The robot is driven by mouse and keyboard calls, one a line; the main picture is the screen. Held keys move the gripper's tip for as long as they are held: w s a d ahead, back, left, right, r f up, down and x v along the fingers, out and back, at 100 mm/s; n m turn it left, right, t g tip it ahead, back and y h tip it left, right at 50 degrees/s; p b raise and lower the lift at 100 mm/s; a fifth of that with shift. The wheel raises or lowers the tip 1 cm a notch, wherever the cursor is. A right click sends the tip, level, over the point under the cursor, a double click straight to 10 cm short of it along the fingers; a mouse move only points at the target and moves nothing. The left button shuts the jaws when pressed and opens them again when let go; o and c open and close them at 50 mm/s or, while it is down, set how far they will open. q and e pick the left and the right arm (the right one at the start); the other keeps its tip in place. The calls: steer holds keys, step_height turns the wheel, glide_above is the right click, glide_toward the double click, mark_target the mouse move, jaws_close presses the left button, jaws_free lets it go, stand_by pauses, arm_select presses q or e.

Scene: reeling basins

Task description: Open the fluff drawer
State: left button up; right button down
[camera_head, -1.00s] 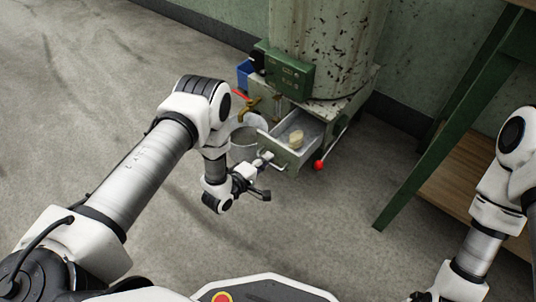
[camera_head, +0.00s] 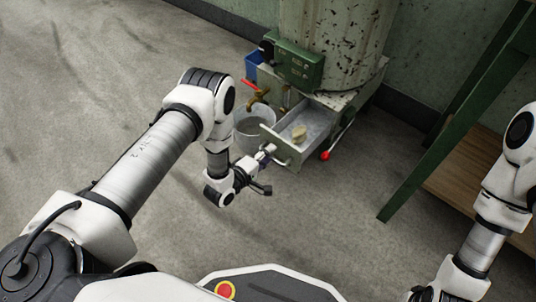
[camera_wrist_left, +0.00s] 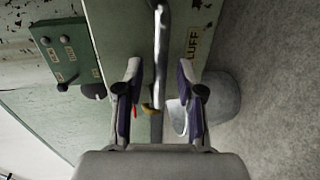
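The fluff drawer (camera_head: 282,146) of the green-grey machine stands pulled out in the head view, with a pale clump (camera_head: 299,133) inside. In the left wrist view its front (camera_wrist_left: 115,50) bears a label partly reading "LUFF", and its metal bar handle (camera_wrist_left: 160,50) runs upright. My left gripper (camera_head: 268,153) is at the drawer front. In the wrist view (camera_wrist_left: 159,75) its fingers are apart on either side of the handle, with visible gaps. My right gripper (camera_head: 424,295) is only partly in view at the bottom edge, far from the drawer, its fingers unclear.
A grey bucket (camera_head: 252,125) stands left of the drawer, below a brass tap (camera_head: 258,97). A red ball knob (camera_head: 325,156) is on a lever to the right. A green-legged table (camera_head: 430,135) stands at the right. The floor in front is clear.

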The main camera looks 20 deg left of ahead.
arm_select(q)
steer(key=v, duration=1.2)
